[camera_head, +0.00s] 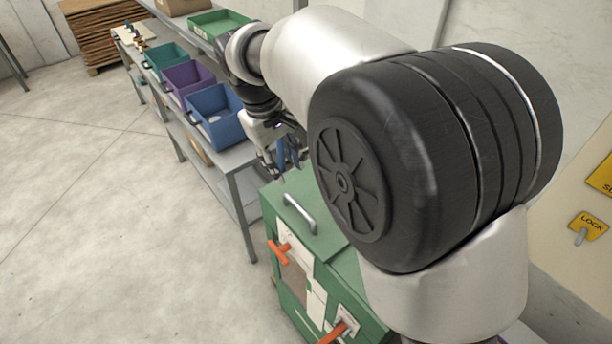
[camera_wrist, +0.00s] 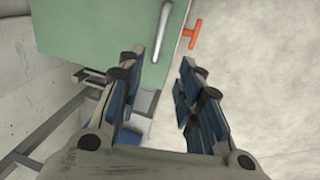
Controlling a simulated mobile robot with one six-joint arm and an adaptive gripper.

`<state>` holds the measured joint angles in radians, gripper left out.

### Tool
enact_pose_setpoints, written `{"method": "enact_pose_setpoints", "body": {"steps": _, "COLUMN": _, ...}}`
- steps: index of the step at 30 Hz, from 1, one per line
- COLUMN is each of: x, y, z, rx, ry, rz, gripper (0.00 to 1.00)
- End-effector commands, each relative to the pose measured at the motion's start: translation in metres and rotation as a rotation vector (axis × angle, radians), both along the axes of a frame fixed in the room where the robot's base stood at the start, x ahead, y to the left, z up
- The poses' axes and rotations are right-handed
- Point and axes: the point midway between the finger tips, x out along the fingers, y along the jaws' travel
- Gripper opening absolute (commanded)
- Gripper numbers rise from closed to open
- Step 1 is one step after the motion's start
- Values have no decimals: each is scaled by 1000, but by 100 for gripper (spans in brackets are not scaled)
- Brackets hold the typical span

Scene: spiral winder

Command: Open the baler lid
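The baler is a green box with a flat green lid (camera_head: 308,226) in the lower middle of the head view. The lid lies flat and shut. A grey metal handle (camera_head: 300,213) stands on it, near its left edge. My gripper (camera_head: 286,162) is above the far edge of the baler, partly hidden by my arm. In the wrist view my gripper (camera_wrist: 162,62) has its blue-padded fingers apart with nothing between them. The green lid (camera_wrist: 95,38) and the handle (camera_wrist: 170,30) lie beyond the fingertips, apart from them.
Orange latch handles (camera_head: 279,249) (camera_head: 335,331) stick out from the baler's front. A shelf holds a blue bin (camera_head: 215,115), a purple bin (camera_head: 187,80) and green bins behind the baler. Open floor (camera_head: 100,200) lies to the left. A wall panel is at right.

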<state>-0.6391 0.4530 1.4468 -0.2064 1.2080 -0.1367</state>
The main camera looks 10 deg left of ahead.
Motion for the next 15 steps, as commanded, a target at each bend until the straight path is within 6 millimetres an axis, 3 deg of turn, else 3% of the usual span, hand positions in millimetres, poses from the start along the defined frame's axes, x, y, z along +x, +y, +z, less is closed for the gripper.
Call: {"method": "enact_pose_setpoints", "body": {"steps": 15, "x": 15, "y": -16, "z": -107, "rx": -3, "ry": 4, "rz": -4, "gripper": 33}}
